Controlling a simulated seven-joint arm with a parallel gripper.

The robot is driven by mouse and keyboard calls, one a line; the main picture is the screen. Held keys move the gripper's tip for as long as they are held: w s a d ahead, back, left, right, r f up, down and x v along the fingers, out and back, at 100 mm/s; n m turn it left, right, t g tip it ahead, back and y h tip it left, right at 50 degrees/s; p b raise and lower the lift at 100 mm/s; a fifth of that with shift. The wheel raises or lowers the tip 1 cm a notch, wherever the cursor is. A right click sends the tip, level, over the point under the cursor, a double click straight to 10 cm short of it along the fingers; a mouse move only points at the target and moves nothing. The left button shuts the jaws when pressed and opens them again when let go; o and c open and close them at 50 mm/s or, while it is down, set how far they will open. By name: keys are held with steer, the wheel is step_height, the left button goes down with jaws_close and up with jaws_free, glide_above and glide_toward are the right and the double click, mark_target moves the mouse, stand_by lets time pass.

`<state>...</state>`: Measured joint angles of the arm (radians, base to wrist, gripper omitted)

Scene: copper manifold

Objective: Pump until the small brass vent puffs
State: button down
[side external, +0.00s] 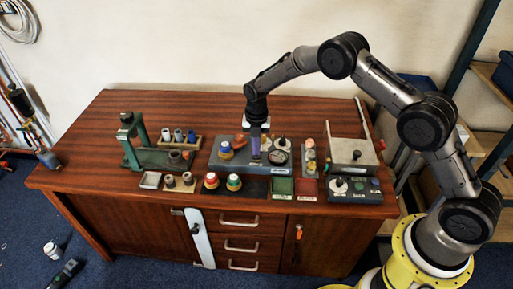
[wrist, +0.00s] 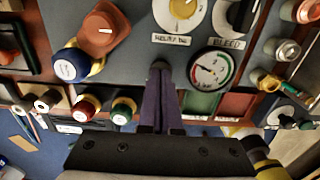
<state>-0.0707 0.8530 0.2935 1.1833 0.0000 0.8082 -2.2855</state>
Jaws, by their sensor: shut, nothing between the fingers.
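My gripper (side external: 256,156) points down over the grey console (side external: 228,165), its purple fingers together and empty. In the wrist view the fingertips (wrist: 161,72) are over a small dark round part on the console. I cannot tell whether they touch it. A round gauge (wrist: 212,68) with a coloured dial is just right of the fingers. An orange-brown knob (wrist: 102,28) is to the left. A white-faced dial knob (wrist: 182,12) and a second knob (wrist: 238,14) above the BLEED label are at the top. I cannot pick out the small brass vent with certainty, and no puff shows.
Blue-and-yellow stacked caps (wrist: 75,65) stand left of the fingers. Red (wrist: 86,108) and green (wrist: 123,110) capped pieces stand in front of the console. Brass fittings (wrist: 268,82) line the right. A green press (side external: 130,140) stands at the left. The front left tabletop is clear.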

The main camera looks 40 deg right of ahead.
steer(key=shift+s+f, duration=0.2)
steer(key=shift+f, duration=0.15)
step_height(320, 180, up, 15)
steer(key=shift+w+f, duration=0.15)
steer(key=shift+w, duration=0.05)
stand_by(1.1)
steer(key=shift+r, duration=0.9)
step_height(320, 180, down, 14)
steer(key=shift+f, duration=0.1)
